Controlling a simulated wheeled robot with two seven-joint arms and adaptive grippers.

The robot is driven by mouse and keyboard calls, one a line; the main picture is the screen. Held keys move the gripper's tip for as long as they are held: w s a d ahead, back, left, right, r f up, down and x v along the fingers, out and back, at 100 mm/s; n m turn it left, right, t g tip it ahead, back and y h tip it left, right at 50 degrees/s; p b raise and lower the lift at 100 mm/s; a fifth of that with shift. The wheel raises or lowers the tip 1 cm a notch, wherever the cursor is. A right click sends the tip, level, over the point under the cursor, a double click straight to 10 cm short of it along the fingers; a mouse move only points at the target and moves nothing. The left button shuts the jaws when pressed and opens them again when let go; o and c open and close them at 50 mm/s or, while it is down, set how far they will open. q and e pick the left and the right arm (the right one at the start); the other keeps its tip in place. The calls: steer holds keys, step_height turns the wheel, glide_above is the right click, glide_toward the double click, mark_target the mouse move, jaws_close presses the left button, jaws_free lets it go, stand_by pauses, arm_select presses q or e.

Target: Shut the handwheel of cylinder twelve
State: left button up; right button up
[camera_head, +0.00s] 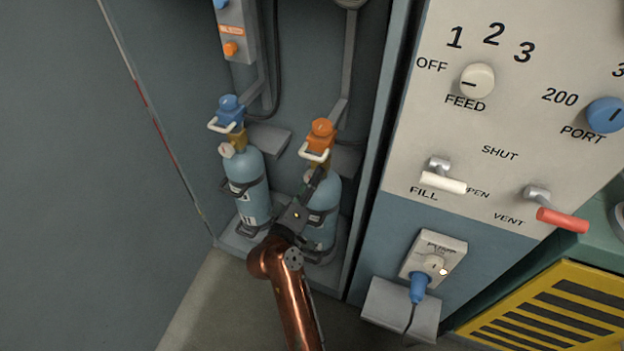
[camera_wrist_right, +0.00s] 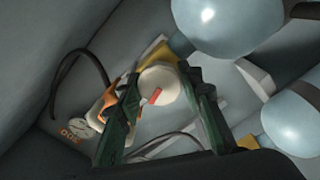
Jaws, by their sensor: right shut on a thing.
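Two light blue cylinders stand side by side in a grey bay. The left one (camera_head: 249,190) has "11" on its label. The right one (camera_head: 326,190), under the orange connector (camera_head: 322,129), has its label hidden by my right arm; I take it as cylinder twelve. My right gripper (camera_head: 314,182) is at this cylinder's neck and covers most of its valve. In the right wrist view, the pale round handwheel (camera_wrist_right: 159,85) with a red mark sits between the two dark fingers, which are shut on it. My left gripper is out of view.
The left cylinder has a blue connector (camera_head: 230,108) and a pale handwheel (camera_head: 226,150) close by. A control panel (camera_head: 480,130) with knobs and levers stands to the right, above a pump switch (camera_head: 434,262). A yellow slotted box (camera_head: 545,310) is at lower right.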

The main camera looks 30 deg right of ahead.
stand_by(0.3)
steer(key=o, duration=1.2)
steer(key=shift+c, duration=0.2)
